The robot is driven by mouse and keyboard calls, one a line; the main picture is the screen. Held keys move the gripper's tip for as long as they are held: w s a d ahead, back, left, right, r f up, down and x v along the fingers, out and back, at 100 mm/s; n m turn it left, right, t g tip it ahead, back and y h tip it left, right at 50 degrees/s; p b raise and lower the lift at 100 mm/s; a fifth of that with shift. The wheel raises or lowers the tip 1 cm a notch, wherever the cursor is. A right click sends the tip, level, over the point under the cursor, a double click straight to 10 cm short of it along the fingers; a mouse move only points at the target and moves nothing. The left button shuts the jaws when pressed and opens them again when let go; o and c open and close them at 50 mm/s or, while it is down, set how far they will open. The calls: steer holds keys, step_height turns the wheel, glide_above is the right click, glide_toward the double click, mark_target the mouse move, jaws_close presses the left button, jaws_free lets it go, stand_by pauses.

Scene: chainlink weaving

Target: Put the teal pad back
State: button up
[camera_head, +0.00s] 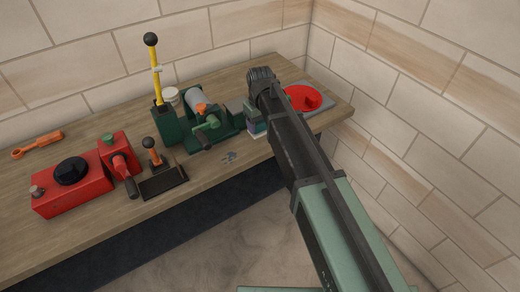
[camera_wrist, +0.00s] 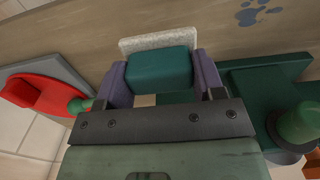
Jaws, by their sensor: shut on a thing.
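In the wrist view, the teal pad (camera_wrist: 160,68) is a rounded block between the two purple fingers of my gripper (camera_wrist: 161,76). The fingers are shut on it. A pale speckled slab (camera_wrist: 158,40) lies right along its far side. I cannot tell whether the slab is part of the pad or a separate piece. In the head view, a small bit of the teal pad (camera_head: 254,127) shows beside my dark arm, low over the bench near its front edge. My arm hides much of the gripper there.
The wooden bench (camera_head: 215,165) holds a green machine with a crank (camera_head: 212,128) just left of my gripper. A red disc on a grey plate (camera_head: 303,98) is close on the right. Farther left are a yellow lever (camera_head: 156,75), a red box (camera_head: 75,185) and an orange wrench (camera_head: 38,144).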

mark_target(260, 133)
steer(key=shift+f, duration=0.6)
step_height(260, 133, down, 4)
steer(key=b, duration=0.4)
steer(key=shift+f, duration=0.1)
steer(key=shift+r+p, duration=0.3)
steer(key=shift+f, duration=0.25)
steer(key=o, duration=0.9)
steer(key=shift+o, duration=0.2)
